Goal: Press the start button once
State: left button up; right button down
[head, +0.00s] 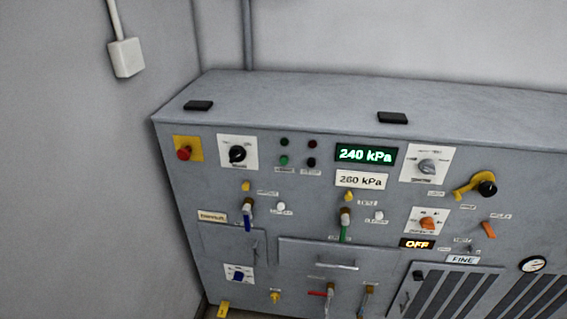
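The grey control cabinet (330,215) stands against the wall, its front panel facing me. Near the top left of the panel is a small group of round parts. A bright green round button (284,160) sits over a small label too blurred to read. A dark round button (311,162) is to its right, also with an unreadable label. A dark green round part (284,142) and a dark red one (312,144) sit above them. I cannot read which one is marked start. Neither of my grippers is in view.
A red mushroom button (184,153) on a yellow plate and a black rotary knob (237,154) sit left of the group. A green display (366,155) reads 240 kPa; an orange display (417,244) reads OFF. Valve handles and a drawer handle (337,264) project lower down.

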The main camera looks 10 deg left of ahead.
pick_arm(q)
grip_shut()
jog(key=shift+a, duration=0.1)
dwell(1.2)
